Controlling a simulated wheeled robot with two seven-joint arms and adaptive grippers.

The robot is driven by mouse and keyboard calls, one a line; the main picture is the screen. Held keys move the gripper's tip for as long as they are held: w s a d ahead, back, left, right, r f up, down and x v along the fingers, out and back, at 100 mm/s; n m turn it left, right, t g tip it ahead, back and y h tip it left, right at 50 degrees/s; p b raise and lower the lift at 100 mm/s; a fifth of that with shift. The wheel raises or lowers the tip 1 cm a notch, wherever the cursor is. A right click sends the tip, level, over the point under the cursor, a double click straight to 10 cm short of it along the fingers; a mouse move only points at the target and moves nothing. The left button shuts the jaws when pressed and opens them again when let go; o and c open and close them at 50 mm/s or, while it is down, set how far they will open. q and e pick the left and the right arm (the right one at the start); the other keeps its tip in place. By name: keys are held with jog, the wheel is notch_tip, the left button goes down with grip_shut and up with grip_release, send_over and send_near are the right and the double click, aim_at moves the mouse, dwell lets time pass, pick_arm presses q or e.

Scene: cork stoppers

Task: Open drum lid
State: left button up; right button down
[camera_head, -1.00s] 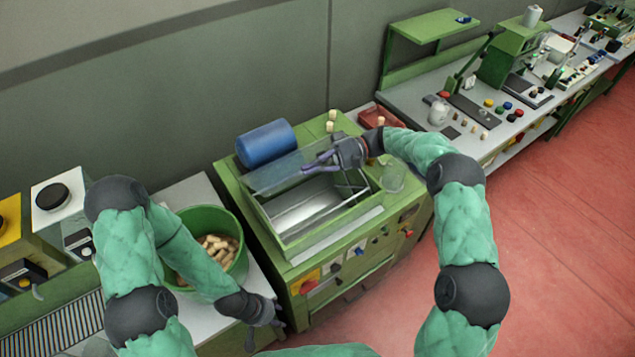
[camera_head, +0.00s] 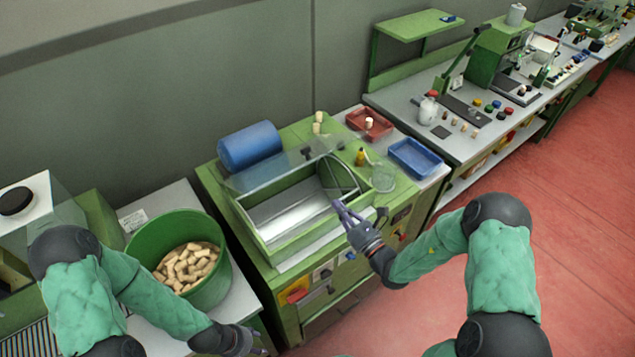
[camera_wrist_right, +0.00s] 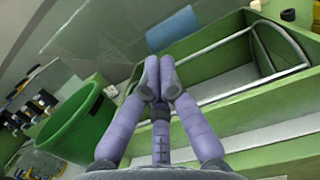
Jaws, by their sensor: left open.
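The drum machine (camera_head: 225,200) is a green box with an open-topped metal trough (camera_head: 295,210). Its clear lid (camera_head: 270,170) is tilted up along the back side, and the trough interior is exposed. My right gripper (camera_head: 341,209) is at the trough's front right edge, apart from the lid. In the right wrist view its purple fingertips (camera_wrist_right: 160,78) are together with nothing visible between them, and the trough's green wall (camera_wrist_right: 215,110) is behind them. My left gripper (camera_head: 258,343) is open at the bottom, in front of the side table, and partly cut off.
A green bucket of corks (camera_head: 208,290) stands left of the machine. A blue cylinder (camera_head: 250,147) is behind the lid. A clear jar (camera_head: 383,177), red tray (camera_head: 369,123) and blue tray (camera_head: 416,157) are at the right. The red floor (camera_head: 580,220) at right is free.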

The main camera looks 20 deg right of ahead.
jog(key=r+p+x, duration=0.1)
jog(key=r+x, duration=0.1)
jog(key=x, duration=1)
jog(key=shift+w+r, duration=0.2)
jog(key=shift+r, duration=0.25)
jog(key=shift+d, duration=0.1)
